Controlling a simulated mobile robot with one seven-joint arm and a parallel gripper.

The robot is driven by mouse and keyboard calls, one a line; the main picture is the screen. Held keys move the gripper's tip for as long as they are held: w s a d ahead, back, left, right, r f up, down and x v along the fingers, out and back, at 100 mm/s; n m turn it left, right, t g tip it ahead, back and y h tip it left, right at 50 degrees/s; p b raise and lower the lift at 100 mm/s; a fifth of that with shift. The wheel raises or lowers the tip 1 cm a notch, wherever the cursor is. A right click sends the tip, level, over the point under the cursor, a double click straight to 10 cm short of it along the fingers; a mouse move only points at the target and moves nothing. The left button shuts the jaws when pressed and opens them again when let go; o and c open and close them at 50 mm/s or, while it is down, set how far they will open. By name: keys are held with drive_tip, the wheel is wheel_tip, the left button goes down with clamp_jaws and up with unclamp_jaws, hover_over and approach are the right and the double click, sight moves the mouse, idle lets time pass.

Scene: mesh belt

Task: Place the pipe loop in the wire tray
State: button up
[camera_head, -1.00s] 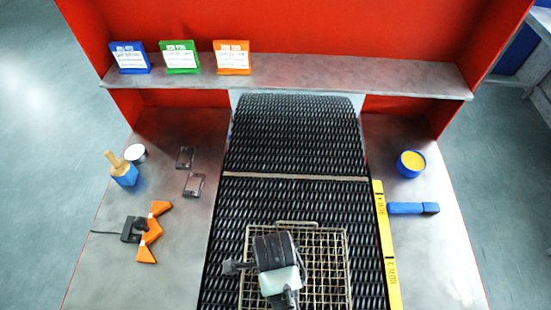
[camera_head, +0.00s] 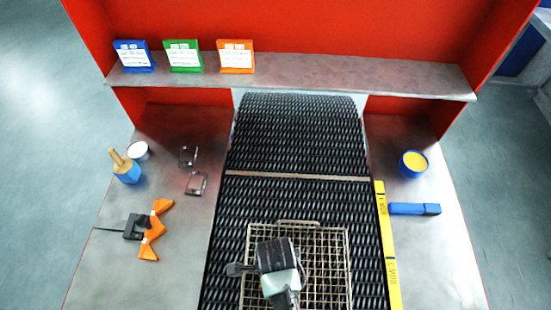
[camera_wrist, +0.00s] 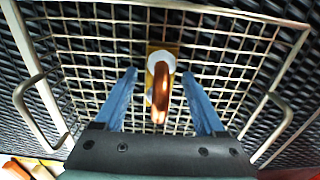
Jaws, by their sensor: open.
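The wire tray (camera_head: 326,240) is a rectangular wire-mesh basket with side handles, standing on the black belt. In the wrist view its mesh (camera_wrist: 90,55) fills most of the picture. The copper pipe loop (camera_wrist: 160,95) shows there between my fingers, with a white round part and a yellow part at its far end. It appears to be within the tray's outline; whether it rests on the mesh is hard to tell. My gripper (camera_wrist: 159,76) is open, with one blue finger on each side of the loop and visible gaps. In the head view my wrist hides most of the loop.
A yellow bar (camera_head: 386,240) runs along the belt's right edge, beside a blue block (camera_head: 414,209). A blue pot (camera_head: 413,163) stands at right. The far belt is clear.

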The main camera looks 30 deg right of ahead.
wheel_tip(320, 180, up, 12)
drive_tip(key=shift+r+b, duration=0.15)
drive_tip(key=shift+b, duration=0.25)
drive_tip(key=w+r+n+t+h, duration=0.1)
drive_tip(key=w+r+n+t, duration=0.5)
drive_tip(key=w+r, duration=0.6)
drive_tip(key=w+r+n+t+h, duration=0.1)
drive_tip(key=w+r+n+t, duration=0.45)
drive_tip(key=w+r, duration=0.6)
drive_tip(key=s+a+r+n+t, duration=0.1)
drive_tip(key=a+r+n+t, duration=0.15)
drive_tip(key=r, duration=0.65)
drive_tip(key=s+a+r+n+t, duration=0.1)
drive_tip(key=r+n+t, duration=0.25)
drive_tip(key=r, duration=0.45)
drive_tip(key=s+a+r+n+t, duration=0.15)
drive_tip(key=r+t, duration=0.25)
drive_tip(key=r, duration=0.5)
drive_tip(key=s+a+r+n+t, duration=0.2)
drive_tip(key=s+r+n+t, duration=0.1)
drive_tip(key=r, duration=0.4)
drive_tip(key=s+a+r+n+t+y, duration=0.1)
drive_tip(key=s+a+r+n+t, duration=0.1)
drive_tip(key=s+r, duration=0.4)
drive_tip(key=shift+a+r+n+t+y, duration=0.15)
drive_tip(key=shift+r+n+t+y, duration=0.25)
drive_tip(key=shift+r, duration=0.3)
